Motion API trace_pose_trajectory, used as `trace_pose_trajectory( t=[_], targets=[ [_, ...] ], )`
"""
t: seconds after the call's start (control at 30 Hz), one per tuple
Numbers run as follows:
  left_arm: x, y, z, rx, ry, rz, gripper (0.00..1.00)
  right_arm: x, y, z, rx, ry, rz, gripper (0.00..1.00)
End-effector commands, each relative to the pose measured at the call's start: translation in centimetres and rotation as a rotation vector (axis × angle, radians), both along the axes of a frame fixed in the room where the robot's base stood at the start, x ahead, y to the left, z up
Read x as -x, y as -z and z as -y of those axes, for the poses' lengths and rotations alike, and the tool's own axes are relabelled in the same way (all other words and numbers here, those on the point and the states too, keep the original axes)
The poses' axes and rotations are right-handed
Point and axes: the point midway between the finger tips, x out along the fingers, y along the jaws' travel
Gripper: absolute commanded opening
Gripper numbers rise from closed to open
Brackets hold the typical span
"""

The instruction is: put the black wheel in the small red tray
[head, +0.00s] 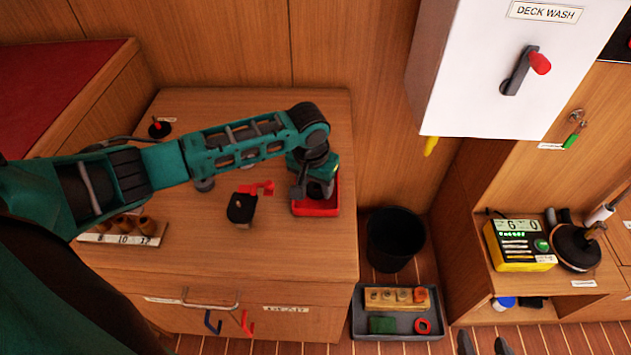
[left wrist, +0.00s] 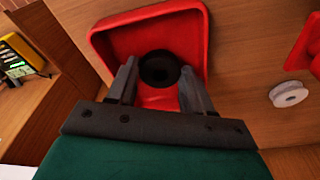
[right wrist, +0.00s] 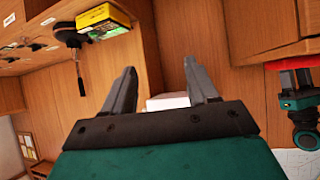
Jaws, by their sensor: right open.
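The small red tray (head: 318,207) stands near the right edge of the wooden cabinet top. It fills the upper middle of the left wrist view (left wrist: 110,45). The black wheel (left wrist: 160,68) shows between my left fingertips in that view, inside the tray's outline. I cannot tell if it touches the floor of the tray. My left gripper (head: 318,185) points down into the tray with its fingers against the wheel's sides. In the head view the gripper largely hides the wheel. My right gripper (right wrist: 160,85) is open and empty, away from the cabinet; its fingertips show at the bottom edge of the head view.
A black block (head: 241,208) and a red piece (head: 258,188) lie left of the tray. A white pulley (left wrist: 289,93) lies nearby. A numbered rack (head: 125,232) stands at the front left. A black bin (head: 395,240) and grey tray (head: 390,330) are on the floor.

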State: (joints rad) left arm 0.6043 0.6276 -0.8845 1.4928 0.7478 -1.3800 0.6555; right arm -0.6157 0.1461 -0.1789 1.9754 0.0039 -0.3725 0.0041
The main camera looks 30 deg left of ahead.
Motion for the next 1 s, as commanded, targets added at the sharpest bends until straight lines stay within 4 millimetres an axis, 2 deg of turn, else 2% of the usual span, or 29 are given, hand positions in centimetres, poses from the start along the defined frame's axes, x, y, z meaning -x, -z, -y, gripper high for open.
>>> trace_pose_trajectory(
  t=[0.27, 0.37, 0.47, 0.8, 1.0],
  targets=[
    [0.0, -0.1, 0.0, 0.000, 0.000, 0.001, 0.55, 0.0, 0.1, 0.2, 0.003, 0.003, 0.000, 0.58],
    [0.0, -0.7, 0.0, 0.000, 0.000, 0.002, 0.55, 0.0, 0.0, 0.2, 0.003, 0.003, 0.000, 0.58],
    [0.2, -2.2, 0.0, 0.001, 0.000, 0.003, 0.55, 0.0, -0.4, 0.3, 0.005, 0.004, 0.001, 0.58],
    [1.3, -9.3, 0.0, 0.001, 0.000, 0.002, 0.55, 0.5, -1.0, 1.2, 0.021, 0.016, -0.003, 0.58],
    [1.7, -11.7, 0.1, 0.001, -0.001, 0.002, 0.55, 0.5, -1.5, 1.1, 0.019, 0.016, -0.003, 0.58]
  ],
)
